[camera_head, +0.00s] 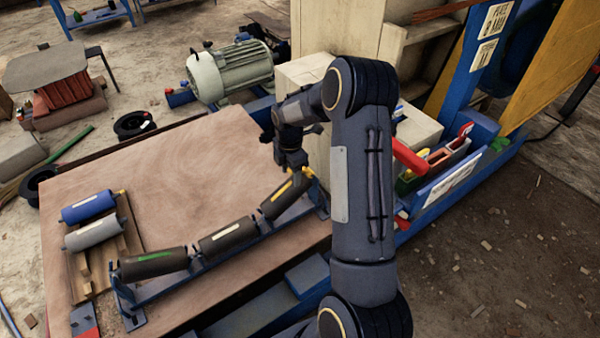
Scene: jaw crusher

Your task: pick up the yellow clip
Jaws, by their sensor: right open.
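I cannot clearly single out the yellow clip. A small yellow piece (308,172) shows at the far end of the dark roller with a yellow stripe (283,192), close to my right gripper. Another small yellow bit (408,175) shows in the bins at the right; its shape is too small to tell. My right gripper (291,162) points down just above the far end of the yellow-striped roller. It is open, and I see nothing held in it. Its own wrist and fingers partly hide what lies below. My left gripper is out of view.
The rollers sit in a blue frame (215,265) on a wooden board (190,165). A blue roller (88,206) and a grey roller (91,232) lie at the left. A motor (230,72) stands behind. Bins (445,158) with coloured pieces stand right of my arm.

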